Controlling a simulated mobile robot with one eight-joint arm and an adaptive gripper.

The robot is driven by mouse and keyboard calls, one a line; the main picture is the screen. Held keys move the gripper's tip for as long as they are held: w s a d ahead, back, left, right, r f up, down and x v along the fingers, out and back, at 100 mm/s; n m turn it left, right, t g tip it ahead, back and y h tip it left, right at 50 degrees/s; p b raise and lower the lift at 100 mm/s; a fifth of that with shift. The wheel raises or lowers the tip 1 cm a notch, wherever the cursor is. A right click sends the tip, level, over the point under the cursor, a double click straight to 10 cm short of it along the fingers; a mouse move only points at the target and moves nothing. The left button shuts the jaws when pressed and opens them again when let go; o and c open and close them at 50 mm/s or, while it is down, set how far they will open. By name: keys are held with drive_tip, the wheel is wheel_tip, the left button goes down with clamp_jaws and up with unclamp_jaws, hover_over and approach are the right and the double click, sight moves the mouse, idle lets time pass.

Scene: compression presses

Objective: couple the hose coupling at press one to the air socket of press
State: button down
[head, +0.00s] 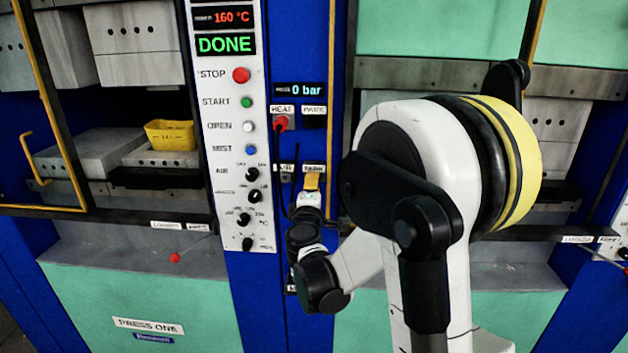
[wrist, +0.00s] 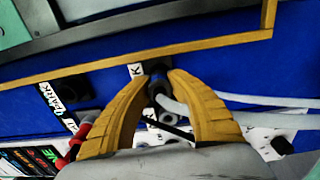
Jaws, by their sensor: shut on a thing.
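My gripper (head: 312,182) is at the lower PARK label, to the right of the AIR label, on the blue column beside press one's panel. In the wrist view its two yellow fingers (wrist: 158,90) are closed around the dark hose coupling (wrist: 157,84). The coupling sits against the blue column by the label ending in K; whether it is still seated in the park holder I cannot tell. The air socket (head: 286,174) is just left of my gripper, under the AIR label. A grey round fitting (wrist: 168,117), apparently this socket, shows between the fingers. The fingers hide the coupling in the head view.
A red coupling (head: 281,122) sits at HEAT above, with a black park holder (head: 314,120) beside it. Press one's control panel (head: 228,130) reads DONE and 160 °C; the column display (head: 299,89) reads 0 bar. A pale hose (wrist: 240,115) runs right past the fingers. A yellow rail (wrist: 200,45) lies nearby.

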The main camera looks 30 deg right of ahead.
drive_tip(key=shift+s+a, duration=0.2)
drive_tip(key=shift+s, duration=0.1)
drive_tip(key=shift+s+a, duration=0.2)
drive_tip(key=shift+s, duration=0.1)
drive_tip(key=shift+s+a, duration=0.2)
drive_tip(key=shift+s, duration=0.1)
drive_tip(key=shift+s+a, duration=0.2)
drive_tip(key=shift+s, duration=0.1)
drive_tip(key=shift+s+a, duration=0.2)
drive_tip(key=shift+s, duration=0.05)
idle(0.5)
drive_tip(key=v, duration=0.4)
drive_tip(key=shift+b, duration=0.35)
